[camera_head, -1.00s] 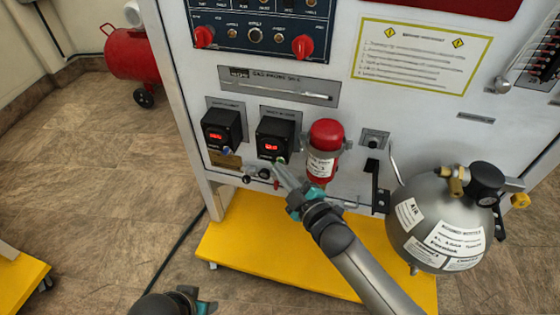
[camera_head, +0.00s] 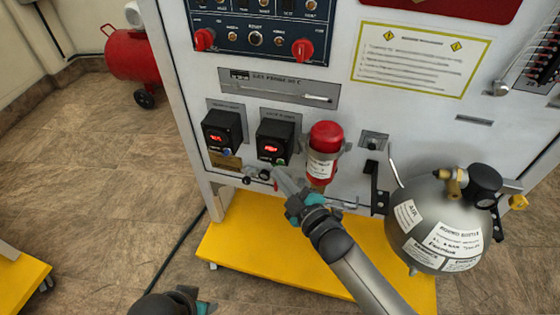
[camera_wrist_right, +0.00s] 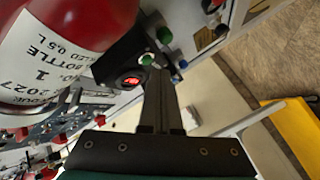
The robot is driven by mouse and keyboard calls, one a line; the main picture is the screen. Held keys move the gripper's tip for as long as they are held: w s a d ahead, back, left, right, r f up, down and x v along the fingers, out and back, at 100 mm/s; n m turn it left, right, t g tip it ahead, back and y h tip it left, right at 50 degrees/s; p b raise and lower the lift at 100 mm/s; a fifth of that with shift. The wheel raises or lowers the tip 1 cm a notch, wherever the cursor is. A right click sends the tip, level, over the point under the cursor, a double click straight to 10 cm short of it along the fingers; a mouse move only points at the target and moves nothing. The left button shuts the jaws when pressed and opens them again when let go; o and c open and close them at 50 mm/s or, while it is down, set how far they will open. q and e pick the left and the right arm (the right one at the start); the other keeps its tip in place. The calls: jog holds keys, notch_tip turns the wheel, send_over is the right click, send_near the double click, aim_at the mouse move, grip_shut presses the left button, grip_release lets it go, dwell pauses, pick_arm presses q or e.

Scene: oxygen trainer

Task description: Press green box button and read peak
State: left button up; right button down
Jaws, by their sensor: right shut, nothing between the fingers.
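The green-button box (camera_head: 275,142) is a black box with a lit red display on the front panel; its characters are too blurred to read. Its green button (camera_head: 281,162) shows at the lower right of its face. In the right wrist view the red display (camera_wrist_right: 133,82) and green button (camera_wrist_right: 148,59) show just left of my fingers. My right gripper (camera_head: 276,172) is shut and empty, its tips just below the green button in the head view and apparently clear of it. My left gripper (camera_head: 203,307) shows only partly at the bottom edge; its fingers are out of sight.
A similar box (camera_head: 221,131) with a blue button stands to the left. A red bottle (camera_head: 324,150) is close on the right. A grey air tank (camera_head: 440,222) stands farther right, above the yellow base (camera_head: 240,245). Small knobs sit below the boxes.

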jog(key=shift+s, duration=0.15)
pick_arm(q)
jog(key=shift+r+p, duration=0.9)
jog(key=shift+r, duration=0.05)
pick_arm(e)
jog(key=s, duration=0.1)
jog(key=s+a, duration=0.1)
jog(key=s, duration=0.2)
jog(key=shift+s+a, duration=0.3)
jog(key=shift+s, duration=0.05)
